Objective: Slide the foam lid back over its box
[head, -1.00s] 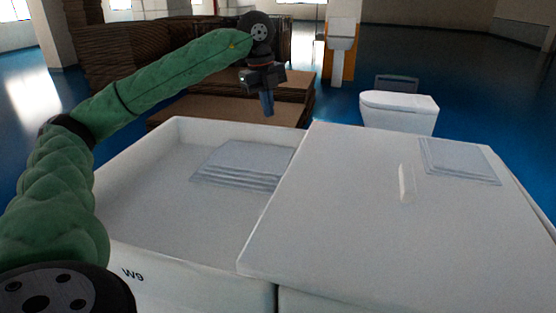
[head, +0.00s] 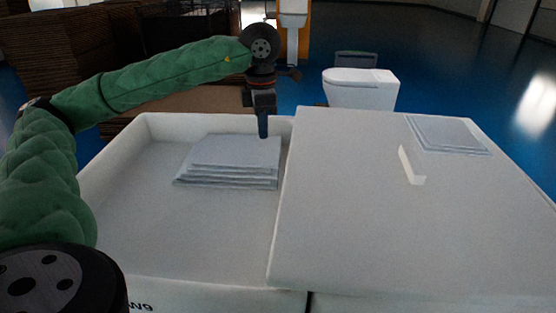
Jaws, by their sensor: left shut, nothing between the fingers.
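The white foam box (head: 130,245) stands open at the left, with its label partly cut off at the bottom edge. A stack of grey-blue folded sheets (head: 232,160) lies inside it near the back right. The white foam lid (head: 340,220) lies flat to the right of the opening, its left edge along the box's right side. A small white raised handle (head: 410,165) stands on the lid. My left gripper (head: 263,135) is shut and empty, pointing down above the back of the box, just left of the lid's far left corner. My right gripper is not in view.
Another grey-blue folded stack (head: 448,134) lies on the lid's far right. A white toilet (head: 360,88) stands on the blue floor behind. Brown stacked boards (head: 55,60) are at the back left.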

